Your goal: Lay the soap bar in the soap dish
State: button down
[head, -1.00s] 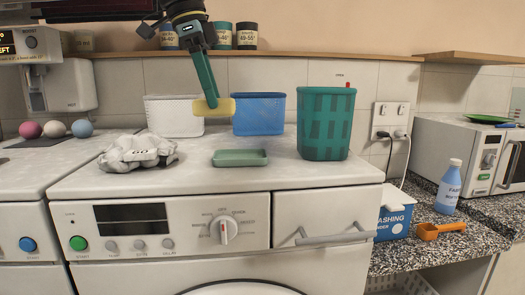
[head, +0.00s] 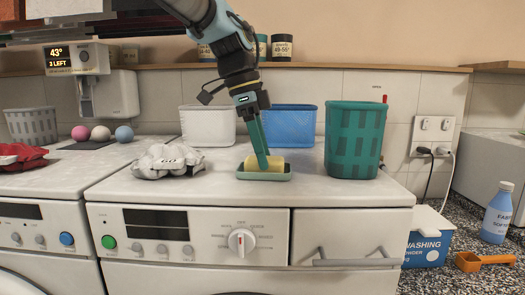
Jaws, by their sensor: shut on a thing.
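The yellow soap bar (head: 278,162) is at the green soap dish (head: 264,177) on top of the washing machine, its lower part behind the dish's front rim. I cannot tell whether it touches the dish floor. My gripper (head: 263,165) reaches down from above and is shut on the soap bar. One green finger shows in front of the bar; the other finger is hidden.
A crumpled grey cloth (head: 169,161) lies left of the dish. A white bin (head: 208,126) and a blue bin (head: 289,126) stand behind, and a green basket (head: 354,139) stands to the right. The machine top in front of the dish is clear.

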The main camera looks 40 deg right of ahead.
jog(key=shift+c, duration=0.6)
grip_release()
jog(key=shift+f, duration=0.1)
jog(key=v, duration=1.2)
jog(key=shift+b, duration=0.45)
